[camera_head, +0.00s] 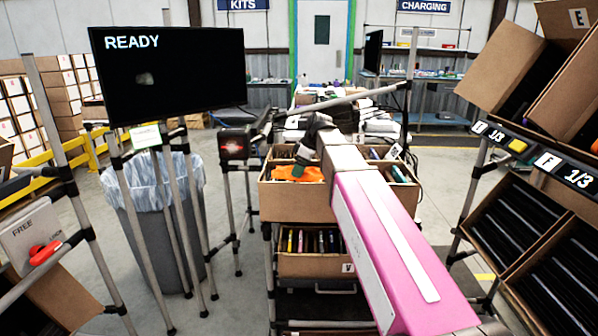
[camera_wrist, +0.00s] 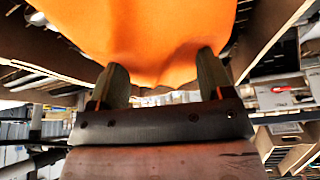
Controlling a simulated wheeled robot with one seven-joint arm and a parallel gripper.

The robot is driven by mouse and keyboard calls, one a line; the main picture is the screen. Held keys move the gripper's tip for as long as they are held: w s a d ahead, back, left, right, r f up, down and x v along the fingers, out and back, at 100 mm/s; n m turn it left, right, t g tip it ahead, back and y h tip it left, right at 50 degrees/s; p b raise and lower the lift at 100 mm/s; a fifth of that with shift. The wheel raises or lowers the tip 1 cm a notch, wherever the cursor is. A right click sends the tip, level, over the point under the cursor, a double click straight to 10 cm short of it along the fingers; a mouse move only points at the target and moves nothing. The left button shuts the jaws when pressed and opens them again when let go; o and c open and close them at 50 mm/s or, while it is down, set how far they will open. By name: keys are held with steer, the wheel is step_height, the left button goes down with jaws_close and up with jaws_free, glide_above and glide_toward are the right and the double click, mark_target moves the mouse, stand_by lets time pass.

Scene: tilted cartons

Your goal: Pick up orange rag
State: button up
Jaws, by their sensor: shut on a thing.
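The orange rag (camera_head: 298,173) lies crumpled in the left part of the upper cardboard carton (camera_head: 297,203) in the head view. It fills the upper middle of the wrist view (camera_wrist: 140,28) as a smooth orange sheet. My gripper (camera_wrist: 159,72) is shut on the rag, with cloth between its two fingers, which stand some way apart. In the head view my pink and white arm reaches forward to the carton and hides part of its inside. The fingertips are hard to make out there.
A second carton (camera_head: 300,265) with several upright items sits below. A grey bin (camera_head: 160,215) with a clear liner and a black READY screen (camera_head: 168,73) stand left. Tilted cartons (camera_head: 515,222) fill a rack at right. Carton walls rise close around my gripper.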

steer(key=shift+r, duration=0.1)
step_height(320, 180, up, 10)
stand_by(0.5)
steer(key=shift+o, duration=0.8)
